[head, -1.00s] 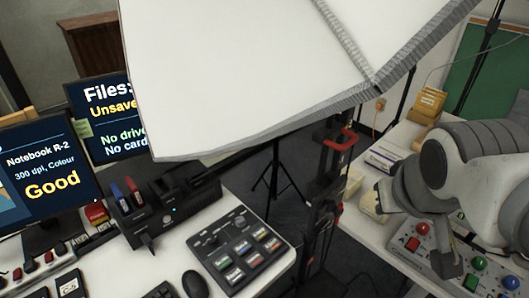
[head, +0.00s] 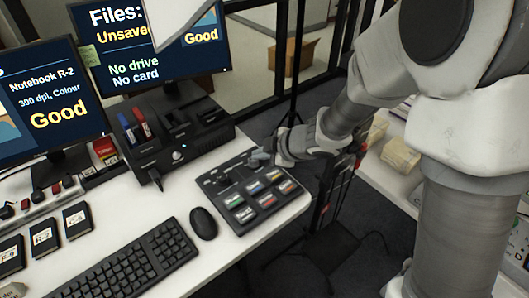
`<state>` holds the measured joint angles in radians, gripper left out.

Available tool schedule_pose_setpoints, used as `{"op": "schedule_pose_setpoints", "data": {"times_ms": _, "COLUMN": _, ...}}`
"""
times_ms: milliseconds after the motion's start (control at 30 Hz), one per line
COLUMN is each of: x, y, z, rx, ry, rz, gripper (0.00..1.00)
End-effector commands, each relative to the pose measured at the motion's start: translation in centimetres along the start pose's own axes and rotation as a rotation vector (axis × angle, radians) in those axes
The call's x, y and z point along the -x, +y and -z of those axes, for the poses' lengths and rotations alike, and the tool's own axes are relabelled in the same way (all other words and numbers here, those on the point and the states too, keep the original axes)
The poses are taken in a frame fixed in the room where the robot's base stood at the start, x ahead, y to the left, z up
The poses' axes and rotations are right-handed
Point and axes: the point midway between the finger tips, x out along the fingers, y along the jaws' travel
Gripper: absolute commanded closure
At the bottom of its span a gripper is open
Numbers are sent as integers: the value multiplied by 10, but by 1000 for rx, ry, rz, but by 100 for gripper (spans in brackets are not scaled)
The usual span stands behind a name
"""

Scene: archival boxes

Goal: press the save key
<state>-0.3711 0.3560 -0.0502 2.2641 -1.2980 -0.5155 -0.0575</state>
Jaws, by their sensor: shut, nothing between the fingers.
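A dark control panel (head: 222,184) lies on the white desk in the head view, with two rows of keys bearing small coloured labels. The labels are too small to read, so I cannot tell which is the save key. My gripper (head: 260,158) is shut and empty, at the panel's far right edge behind the key rows. It appears to hover just above the panel; I cannot tell whether it touches. Part of the panel's far edge is hidden behind it. The monitor (head: 150,50) reads "Files: Unsaved", "No drive", "No card".
A black mouse (head: 203,223) and keyboard (head: 130,250) lie left of the panel. A black dock (head: 178,135) with blue and red sticks stands behind it. Another monitor (head: 45,105) is at left. A side table with pale boxes (head: 400,156) is at right.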

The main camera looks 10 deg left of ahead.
Motion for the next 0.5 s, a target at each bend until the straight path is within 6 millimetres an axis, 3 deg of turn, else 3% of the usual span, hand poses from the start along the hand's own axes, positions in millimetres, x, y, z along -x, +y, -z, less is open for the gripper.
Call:
{"op": "schedule_pose_setpoints", "data": {"times_ms": 100, "x": -7, "y": -8, "z": 3, "rx": 17, "ry": 22, "rz": 23, "gripper": 100}}
{"op": "schedule_pose_setpoints", "data": {"times_ms": 500, "x": -7, "y": -8, "z": 2, "rx": 17, "ry": 22, "rz": 23, "gripper": 100}}
